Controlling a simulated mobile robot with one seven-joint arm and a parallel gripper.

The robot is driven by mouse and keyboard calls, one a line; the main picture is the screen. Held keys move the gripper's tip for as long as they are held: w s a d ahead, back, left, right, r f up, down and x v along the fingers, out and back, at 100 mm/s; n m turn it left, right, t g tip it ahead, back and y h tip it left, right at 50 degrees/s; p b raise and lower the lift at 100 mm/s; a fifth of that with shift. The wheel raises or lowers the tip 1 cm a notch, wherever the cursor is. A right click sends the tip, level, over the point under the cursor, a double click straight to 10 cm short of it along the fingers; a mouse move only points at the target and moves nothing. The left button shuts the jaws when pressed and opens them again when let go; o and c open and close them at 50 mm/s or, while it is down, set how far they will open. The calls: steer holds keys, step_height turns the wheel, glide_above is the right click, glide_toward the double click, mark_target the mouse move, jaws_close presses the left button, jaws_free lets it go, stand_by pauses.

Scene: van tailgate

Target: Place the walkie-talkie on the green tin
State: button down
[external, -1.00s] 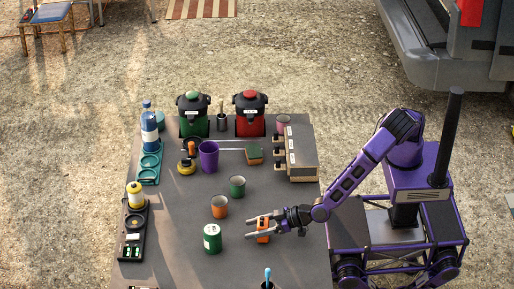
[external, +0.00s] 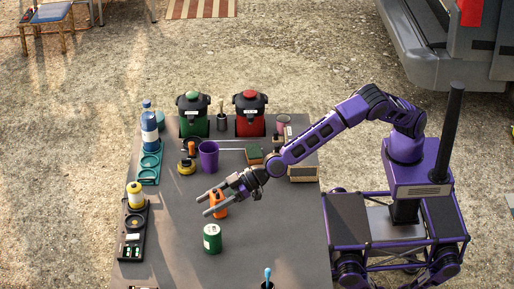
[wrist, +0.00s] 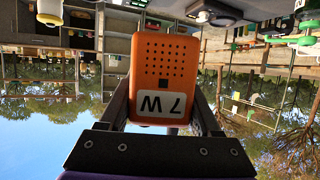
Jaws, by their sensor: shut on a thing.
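My gripper (external: 203,205) is shut on the orange walkie-talkie (external: 218,199) and holds it above the table. In the wrist view the walkie-talkie (wrist: 165,65) fills the space between the two fingers, its dotted speaker face and white label towards the camera. The green tin (external: 212,239) stands upright on the table, with a white label on its side. In the external view my gripper is beyond the tin, a little up from it in the picture and apart from it. I cannot pick out the tin for certain in the wrist view.
The purple cup (external: 208,156) stands beyond my gripper. The yellow-topped lantern (external: 135,195) is in a black tray at left. Green and red jugs (external: 250,114) stand at the back. The table (external: 285,235) is clear right of the tin.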

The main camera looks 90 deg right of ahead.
mark_target(204, 232)
steer(key=shift+w+d+r+n+y, duration=0.15)
steer(key=shift+w+d+r, duration=0.05)
steer(key=shift+w+r, duration=0.3)
steer(key=shift+w+d+r+n+y, duration=0.15)
steer(key=shift+w+r, duration=0.2)
steer(key=shift+w, duration=0.2)
step_height(204, 232, down, 10)
steer(key=b, duration=0.4)
steer(key=shift+w+r, duration=0.15)
steer(key=shift+r, duration=0.05)
steer(key=shift+f, duration=0.25)
steer(key=shift+c, duration=0.4)
jaws_free()
steer(key=shift+r, duration=0.15)
steer(key=shift+r, duration=0.15)
steer(key=v, duration=1.2)
